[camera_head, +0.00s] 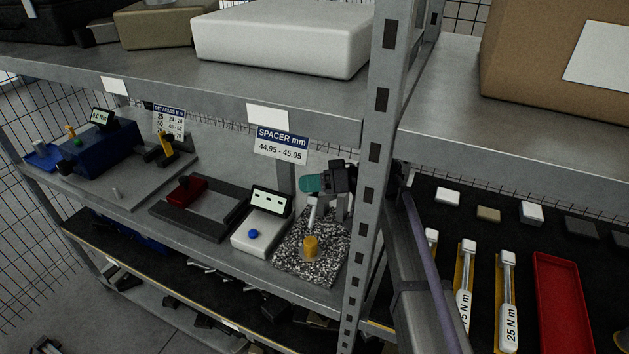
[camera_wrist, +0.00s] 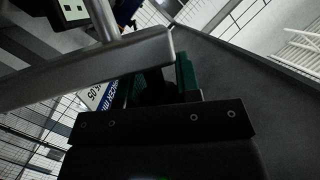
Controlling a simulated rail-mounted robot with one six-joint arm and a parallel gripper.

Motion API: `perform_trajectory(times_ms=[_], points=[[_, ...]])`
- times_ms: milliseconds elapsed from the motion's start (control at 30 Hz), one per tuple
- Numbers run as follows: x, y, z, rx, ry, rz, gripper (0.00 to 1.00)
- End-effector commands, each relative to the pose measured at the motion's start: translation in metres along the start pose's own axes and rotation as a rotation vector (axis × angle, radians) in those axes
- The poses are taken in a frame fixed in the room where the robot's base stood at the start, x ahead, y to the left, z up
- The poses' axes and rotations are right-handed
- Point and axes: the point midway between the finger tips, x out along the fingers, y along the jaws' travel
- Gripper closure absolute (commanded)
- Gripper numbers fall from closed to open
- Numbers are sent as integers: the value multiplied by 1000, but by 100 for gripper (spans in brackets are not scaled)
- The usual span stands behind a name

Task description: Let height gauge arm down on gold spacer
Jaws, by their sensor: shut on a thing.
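The gold spacer (camera_head: 310,247) stands upright on the speckled granite plate (camera_head: 292,262) of the height gauge. The light grey gauge arm and its probe (camera_head: 314,212) are over the spacer. I cannot tell whether the probe tip touches it. My gripper (camera_head: 314,184), dark with teal fingers, is above the probe, shut on the gauge arm; the hold itself is partly hidden. In the wrist view, the green fingers (camera_wrist: 186,76) stand beyond my dark palm plate, and a grey bar (camera_wrist: 100,68) crosses close to them. The spacer is not visible there.
A white box with a display (camera_head: 262,232) and blue button sits left of the granite plate. A dark frame with a red block (camera_head: 187,190) lies farther left. A shelf post (camera_head: 370,170) stands close at right. The upper shelf (camera_head: 215,100) is overhead.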

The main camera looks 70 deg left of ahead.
Motion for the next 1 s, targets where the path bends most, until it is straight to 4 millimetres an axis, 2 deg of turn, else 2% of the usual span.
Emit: perform_trajectory(times_ms=[267, 300, 567, 833, 1000], points=[[0, 0, 0, 3, 0, -1, 100], [0, 0, 0, 3, 0, -1, 68], [0, 0, 0, 2, 0, -1, 44], [-4, 0, 0, 2, 0, 0, 44], [-35, -1, -2, 2, 2, 1, 44]])
